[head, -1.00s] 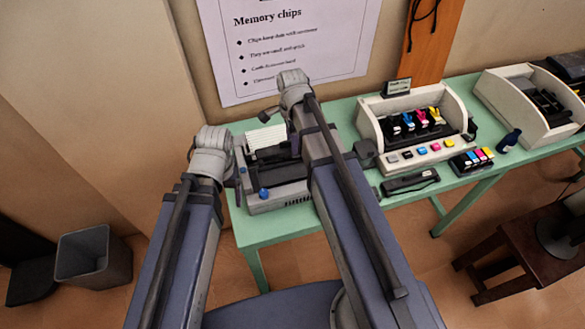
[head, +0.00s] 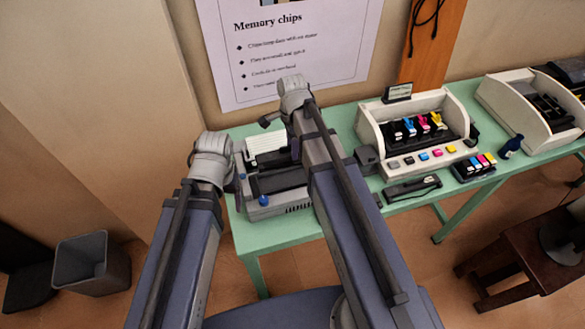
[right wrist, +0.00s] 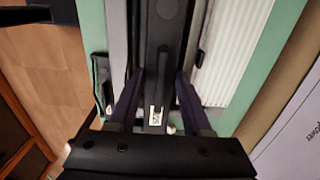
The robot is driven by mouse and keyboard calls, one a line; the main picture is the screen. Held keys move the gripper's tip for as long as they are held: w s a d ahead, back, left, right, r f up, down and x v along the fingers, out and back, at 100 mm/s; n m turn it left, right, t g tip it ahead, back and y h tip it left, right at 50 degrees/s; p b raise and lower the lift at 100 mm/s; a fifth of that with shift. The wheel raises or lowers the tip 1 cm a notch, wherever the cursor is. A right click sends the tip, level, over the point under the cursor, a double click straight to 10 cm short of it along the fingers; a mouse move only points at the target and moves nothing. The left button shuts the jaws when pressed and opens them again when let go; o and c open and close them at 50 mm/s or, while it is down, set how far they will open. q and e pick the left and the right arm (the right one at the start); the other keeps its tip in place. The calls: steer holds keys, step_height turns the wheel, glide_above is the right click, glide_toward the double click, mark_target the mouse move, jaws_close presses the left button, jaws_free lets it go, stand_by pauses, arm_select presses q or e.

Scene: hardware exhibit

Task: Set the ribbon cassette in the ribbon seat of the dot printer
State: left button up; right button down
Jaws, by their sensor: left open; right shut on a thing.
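The dot printer (head: 268,205) is a grey machine with white paper at its back, standing at the left end of the green table. In the right wrist view, my right gripper (right wrist: 158,88) is shut on the long black ribbon cassette (right wrist: 166,25), one finger on each side. The cassette is over the printer body, beside the striped paper. I cannot tell whether it touches the ribbon seat. In the head view my right arm hides this gripper's fingers. My left gripper (head: 237,170) is open near the printer's left side, its fingers mostly hidden.
A white inkjet unit (head: 369,132) with coloured cartridges stands to the right. A black bar-shaped item (head: 411,188) lies in front of it, and a cartridge set (head: 473,168) beside that. A small dark blue bottle (head: 511,146) stands further right. A stool (head: 515,238) is at lower right.

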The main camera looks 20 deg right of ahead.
steer(key=shift+f+b, duration=3.45)
steer(key=shift+f, duration=0.6)
steer(key=shift+f+b, duration=0.65)
steer(key=shift+b, duration=0.05)
steer(key=shift+c, duration=1.7)
jaws_free()
steer(key=shift+r, duration=0.15)
step_height(320, 180, up, 13)
steer(key=p, duration=1.3)
steer(key=shift+r, duration=0.1)
steer(key=s+a+n, duration=0.5)
steer(key=s+n, duration=0.2)
steer(key=n, duration=0.3)
steer(key=s+a+n+h, duration=0.1)
steer(key=s+a+n, duration=0.4)
steer(key=n, duration=0.6)
steer(key=shift+s+a, duration=0.25)
steer(key=shift+s, duration=0.9)
